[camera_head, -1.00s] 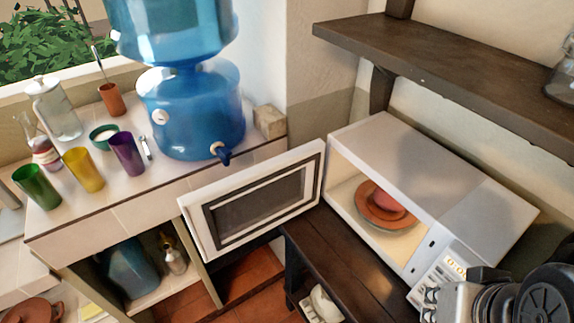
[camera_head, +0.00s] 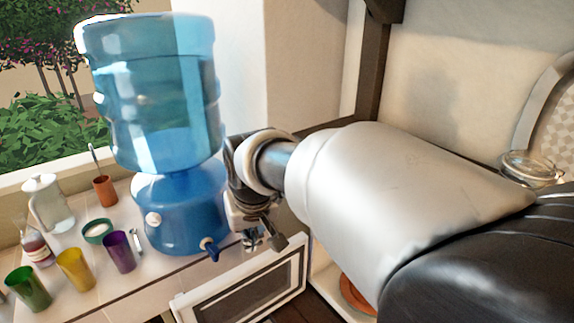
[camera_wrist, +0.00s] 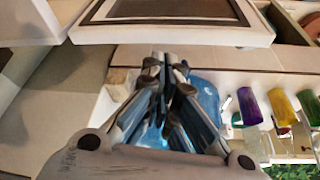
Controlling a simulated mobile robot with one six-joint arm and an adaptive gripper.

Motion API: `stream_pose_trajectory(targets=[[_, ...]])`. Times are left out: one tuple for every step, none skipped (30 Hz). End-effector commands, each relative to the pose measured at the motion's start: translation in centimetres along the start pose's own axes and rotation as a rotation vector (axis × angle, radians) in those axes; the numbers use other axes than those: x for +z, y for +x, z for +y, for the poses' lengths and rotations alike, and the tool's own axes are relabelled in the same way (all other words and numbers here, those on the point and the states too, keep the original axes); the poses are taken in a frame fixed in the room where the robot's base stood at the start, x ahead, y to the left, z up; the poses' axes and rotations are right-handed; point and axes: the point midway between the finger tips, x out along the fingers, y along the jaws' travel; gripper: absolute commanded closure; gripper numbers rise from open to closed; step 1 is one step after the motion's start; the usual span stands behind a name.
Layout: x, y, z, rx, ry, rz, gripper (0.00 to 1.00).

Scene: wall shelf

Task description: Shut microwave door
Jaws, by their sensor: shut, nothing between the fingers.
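The microwave door (camera_head: 294,283) stands open, swung out to the left, its white frame and dark window cut off by the bottom edge of the head view. The microwave body (camera_head: 322,272) is mostly hidden behind my arm; a strip of its opening shows with part of an orange dish (camera_head: 357,298) inside. My gripper (camera_head: 268,242) is shut and empty, close above the door's upper edge and beside the water dispenser. In the wrist view my gripper (camera_wrist: 166,62) points toward the door (camera_wrist: 170,35), which spans the top; I cannot tell whether they touch.
A blue water dispenser (camera_head: 160,130) stands close left of my gripper. Purple (camera_head: 118,252), yellow (camera_head: 75,270) and green (camera_head: 28,288) cups stand on the tiled counter (camera_head: 150,298). A glass jar (camera_head: 532,168) is at the right.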

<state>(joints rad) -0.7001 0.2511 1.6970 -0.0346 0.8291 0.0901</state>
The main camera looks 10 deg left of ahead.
Motion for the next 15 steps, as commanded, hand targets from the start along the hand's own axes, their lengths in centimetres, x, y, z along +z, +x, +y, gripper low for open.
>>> stream_pose_trajectory(targets=[[-1.6,1.1,-3.0,-0.017,-0.045,-0.010,1.00],[-2.3,1.8,-4.6,-0.025,-0.067,-0.011,1.00],[-3.1,2.8,-6.7,-0.036,-0.096,-0.013,1.00],[-3.6,3.5,-8.3,-0.044,-0.116,-0.014,1.00],[-4.0,4.2,-9.8,-0.051,-0.136,-0.015,1.00],[-4.3,5.0,-11.7,-0.060,-0.160,-0.017,1.00],[-4.5,5.6,-13.0,-0.065,-0.176,-0.018,1.00],[-4.7,6.1,-14.1,-0.071,-0.190,-0.018,1.00],[-4.8,6.8,-15.5,-0.077,-0.206,-0.019,1.00],[-4.8,7.2,-16.3,-0.080,-0.216,-0.020,1.00],[-4.9,7.5,-17.1,-0.084,-0.225,-0.019,1.00],[-4.9,7.9,-17.8,-0.087,-0.233,-0.019,1.00],[-4.9,8.1,-18.2,-0.089,-0.238,-0.019,1.00],[-4.9,8.3,-18.6,-0.090,-0.242,-0.019,1.00],[-4.9,8.6,-18.8,-0.091,-0.245,-0.019,1.00]])
